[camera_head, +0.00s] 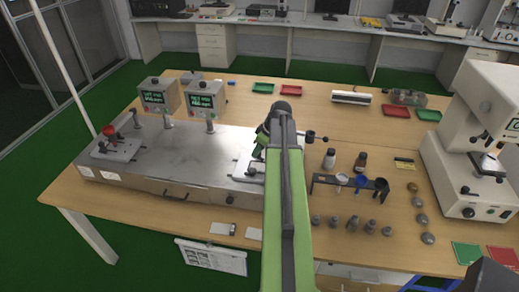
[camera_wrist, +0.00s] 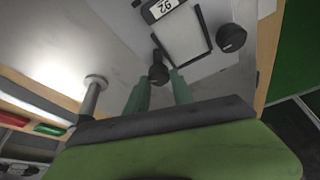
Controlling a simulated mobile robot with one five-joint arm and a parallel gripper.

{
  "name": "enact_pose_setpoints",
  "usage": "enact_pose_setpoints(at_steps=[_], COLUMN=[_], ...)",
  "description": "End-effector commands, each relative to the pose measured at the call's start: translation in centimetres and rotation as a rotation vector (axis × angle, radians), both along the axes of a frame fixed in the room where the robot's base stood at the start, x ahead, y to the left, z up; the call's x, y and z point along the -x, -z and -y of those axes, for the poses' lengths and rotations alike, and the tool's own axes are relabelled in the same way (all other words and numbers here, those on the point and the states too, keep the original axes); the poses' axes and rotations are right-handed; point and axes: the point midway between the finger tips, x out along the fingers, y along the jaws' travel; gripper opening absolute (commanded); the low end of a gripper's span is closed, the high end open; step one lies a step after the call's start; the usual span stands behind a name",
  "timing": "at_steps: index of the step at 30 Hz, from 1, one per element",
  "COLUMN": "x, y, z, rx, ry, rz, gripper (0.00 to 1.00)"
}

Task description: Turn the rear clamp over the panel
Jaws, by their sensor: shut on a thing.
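My gripper (camera_wrist: 160,82) is over the metal bench unit, with its two green fingers on either side of a small black knob. The knob looks like the end of the rear clamp (camera_wrist: 158,71), and the fingers are shut on it. A pale flat panel (camera_wrist: 186,40) framed by thin black rods lies just beyond the fingertips in the wrist view. In the head view my gripper (camera_head: 261,142) is at the right end of the unit, largely hidden by my arm. A bit of the black frame (camera_head: 246,168) shows left of the arm; the clamp is mostly hidden there.
A black round knob (camera_wrist: 231,38) stands right of the panel. A metal post (camera_wrist: 92,95) rises to the left. Two display boxes (camera_head: 204,98) and a red-knobbed fixture (camera_head: 110,131) stand farther left. Bottles and a black rack (camera_head: 325,181) stand right of my arm.

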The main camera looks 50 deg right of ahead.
Motion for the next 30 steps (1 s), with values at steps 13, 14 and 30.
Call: enact_pose_setpoints(at_steps=[13,14,30], x=[-0.03,-0.03,-0.14], y=[0.02,0.02,0.04], z=[-0.32,-0.32,-0.41], rx=[0.001,0.001,0.0], ry=[0.418,0.447,0.89], rz=[0.002,0.003,0.0], gripper=[0.0,0.0,0.0])
